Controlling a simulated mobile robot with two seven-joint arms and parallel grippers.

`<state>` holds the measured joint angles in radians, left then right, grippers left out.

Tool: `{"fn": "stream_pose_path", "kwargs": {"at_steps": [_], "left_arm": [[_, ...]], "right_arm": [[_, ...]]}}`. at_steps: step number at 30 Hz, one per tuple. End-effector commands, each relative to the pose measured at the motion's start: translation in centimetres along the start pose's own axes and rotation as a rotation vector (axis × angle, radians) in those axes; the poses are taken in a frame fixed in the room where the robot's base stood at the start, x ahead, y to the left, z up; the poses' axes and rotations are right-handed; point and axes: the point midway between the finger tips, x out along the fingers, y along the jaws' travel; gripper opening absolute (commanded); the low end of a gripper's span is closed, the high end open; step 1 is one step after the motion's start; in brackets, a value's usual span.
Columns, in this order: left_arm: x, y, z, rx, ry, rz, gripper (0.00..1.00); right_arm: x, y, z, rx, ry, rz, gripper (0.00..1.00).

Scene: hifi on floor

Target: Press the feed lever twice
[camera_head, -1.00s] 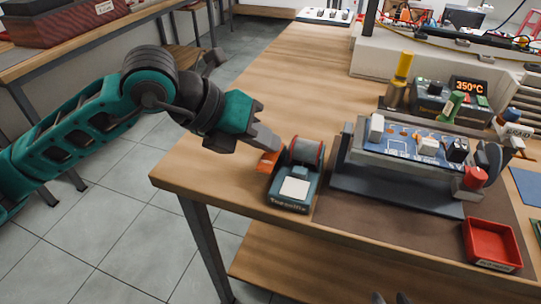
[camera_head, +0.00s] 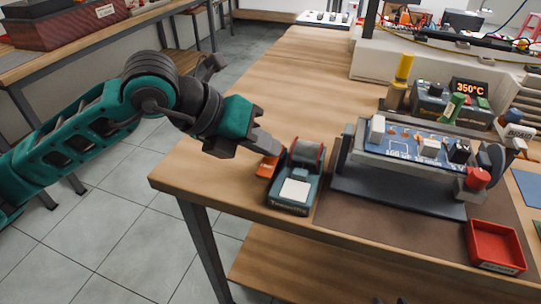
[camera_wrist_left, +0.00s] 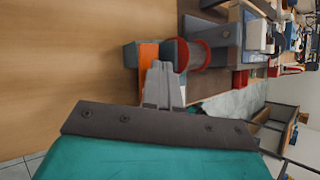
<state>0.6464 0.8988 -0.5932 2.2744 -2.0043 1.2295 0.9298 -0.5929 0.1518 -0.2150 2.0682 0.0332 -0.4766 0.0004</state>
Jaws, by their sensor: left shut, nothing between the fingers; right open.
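A teal tape dispenser (camera_head: 293,193) with a pale label and a dark reel with red rims (camera_head: 307,153) stands at the front left of the bench. The orange feed lever (camera_head: 267,167) sticks out on its left side. In the left wrist view the orange lever (camera_wrist_left: 149,55) lies just beyond the fingertips. My left gripper (camera_head: 276,148) is shut and empty, its tips at the lever, partly covering it, and seemingly touching it. It shows in the wrist view too (camera_wrist_left: 159,72). Only small dark tips of my right gripper (camera_head: 389,301) show at the bottom edge, apart.
A circuit board in a grey holder (camera_head: 400,190) stands close right of the dispenser. A red tray (camera_head: 494,246) is at the front right. A soldering station (camera_head: 450,103) stands behind. The bench left of and behind the dispenser is clear.

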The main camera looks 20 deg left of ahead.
Motion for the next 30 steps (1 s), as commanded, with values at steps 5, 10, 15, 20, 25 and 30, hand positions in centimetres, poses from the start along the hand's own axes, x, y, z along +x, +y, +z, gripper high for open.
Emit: {"fn": "stream_pose_path", "kwargs": {"at_steps": [5,10,15,20,25,30], "left_arm": [[0.25,0.17,-0.21,-0.001,0.002,0.000,0.00],[0.41,0.28,-0.34,-0.001,0.003,0.000,0.00],[0.56,0.39,-0.47,-0.001,0.004,0.001,0.00],[0.59,0.41,-0.51,-0.001,0.005,0.001,0.00],[0.60,0.41,-0.54,-0.002,0.006,0.001,0.00],[0.28,0.18,-0.33,-0.001,0.006,0.001,0.00]], "right_arm": [[0.18,-0.05,0.19,0.003,0.001,0.000,0.43],[0.30,-0.05,0.35,0.004,0.001,0.000,0.43],[0.42,-0.04,0.52,0.004,0.002,0.000,0.43],[0.43,-0.04,0.54,0.004,0.001,0.000,0.43],[0.43,-0.03,0.53,0.004,0.001,0.000,0.43],[0.23,-0.04,0.25,0.003,0.001,0.000,0.43]]}}
